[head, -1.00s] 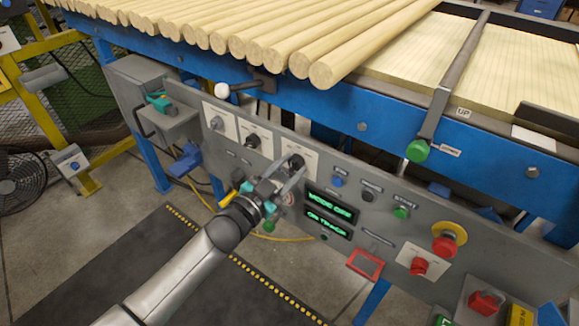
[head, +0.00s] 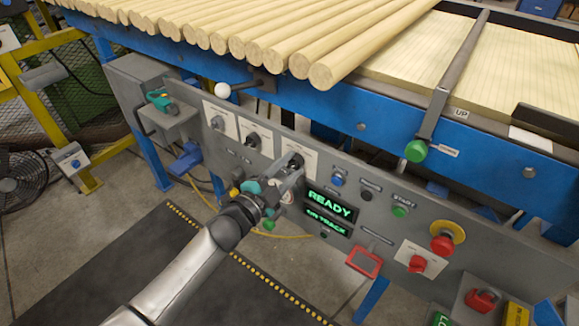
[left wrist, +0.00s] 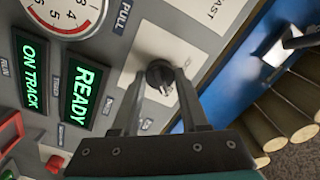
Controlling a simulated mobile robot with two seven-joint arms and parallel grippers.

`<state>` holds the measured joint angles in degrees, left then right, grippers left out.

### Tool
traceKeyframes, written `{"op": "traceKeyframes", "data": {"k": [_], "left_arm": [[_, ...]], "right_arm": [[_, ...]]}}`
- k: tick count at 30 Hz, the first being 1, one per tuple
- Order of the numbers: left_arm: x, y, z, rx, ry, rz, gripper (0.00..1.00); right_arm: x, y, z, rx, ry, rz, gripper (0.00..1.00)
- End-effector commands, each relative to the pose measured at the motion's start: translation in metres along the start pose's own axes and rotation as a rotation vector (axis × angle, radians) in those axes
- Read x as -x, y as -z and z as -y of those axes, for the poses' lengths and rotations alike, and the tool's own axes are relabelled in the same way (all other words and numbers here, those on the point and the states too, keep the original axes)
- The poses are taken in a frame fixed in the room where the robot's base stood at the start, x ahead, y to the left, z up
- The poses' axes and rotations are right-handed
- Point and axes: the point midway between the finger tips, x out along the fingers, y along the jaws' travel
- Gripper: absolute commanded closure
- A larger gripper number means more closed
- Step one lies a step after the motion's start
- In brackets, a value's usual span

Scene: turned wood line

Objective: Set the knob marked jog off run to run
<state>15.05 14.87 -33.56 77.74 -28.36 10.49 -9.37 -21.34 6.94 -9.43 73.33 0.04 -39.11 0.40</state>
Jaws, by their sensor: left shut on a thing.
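The knob (head: 297,158) is a black rotary knob on a white plate (head: 311,158), the rightmost of three such plates on the grey control panel. In the left wrist view the knob (left wrist: 159,74) sits between the fingertips of my left gripper (left wrist: 160,84), which is shut on it. In the head view my left gripper (head: 293,170) reaches up to the knob from the lower left and hides part of it. The plate's lettering is too small to read. The upper green display (head: 331,205) reads READY and the lower one (head: 326,222) reads ON TRACK. My right gripper is out of view.
Two more knob plates stand to the left, one with a grey knob (head: 218,123) and one with a black knob (head: 253,140). Push buttons and a red emergency stop (head: 443,243) lie to the right. A white-balled lever (head: 223,90) sticks out above the panel.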

Motion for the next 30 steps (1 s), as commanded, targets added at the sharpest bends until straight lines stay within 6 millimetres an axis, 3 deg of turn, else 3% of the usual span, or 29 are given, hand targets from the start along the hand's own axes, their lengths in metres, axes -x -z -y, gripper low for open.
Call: {"op": "traceKeyframes", "data": {"k": [14, 15, 23, 30], "left_arm": [[0.0002, -0.0002, -0.0006, -0.018, -0.001, 0.000, 1.00], [0.0002, -0.0002, -0.0006, -0.018, -0.001, 0.000, 0.54], [0.0002, -0.0002, -0.0004, -0.015, -0.001, 0.000, 0.26], [0.0005, -0.0002, -0.0001, -0.015, 0.000, 0.000, 0.26]], "right_arm": [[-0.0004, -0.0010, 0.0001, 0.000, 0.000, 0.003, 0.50], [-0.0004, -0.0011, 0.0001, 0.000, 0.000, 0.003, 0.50], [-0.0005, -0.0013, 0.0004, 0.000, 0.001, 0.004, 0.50], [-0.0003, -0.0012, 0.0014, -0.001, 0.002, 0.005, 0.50]]}}
